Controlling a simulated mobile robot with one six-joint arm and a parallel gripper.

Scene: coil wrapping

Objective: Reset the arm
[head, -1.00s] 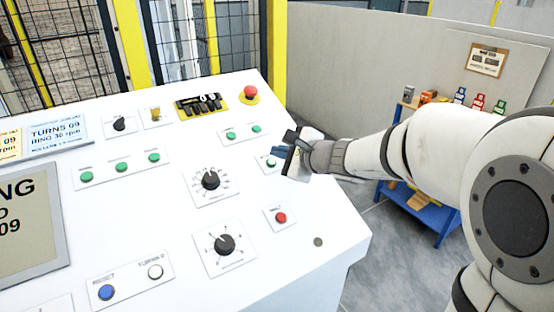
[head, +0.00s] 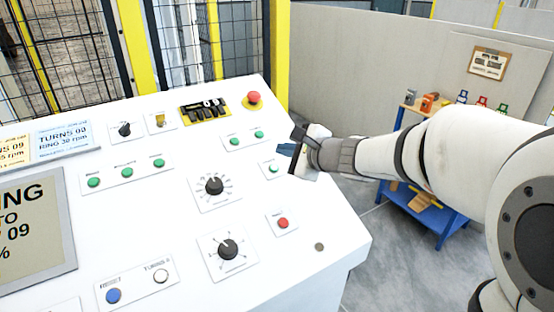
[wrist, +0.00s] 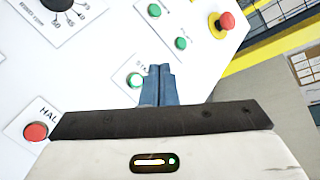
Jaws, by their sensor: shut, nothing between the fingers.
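My arm reaches in from the right.
A red button (head: 283,223), black dials (head: 214,186) and a red mushroom button (head: 253,98) are on the panel. A yellow-framed mesh fence (head: 180,40) stands behind it. A blue workbench (head: 440,215) with small items stands at the right, past grey floor.

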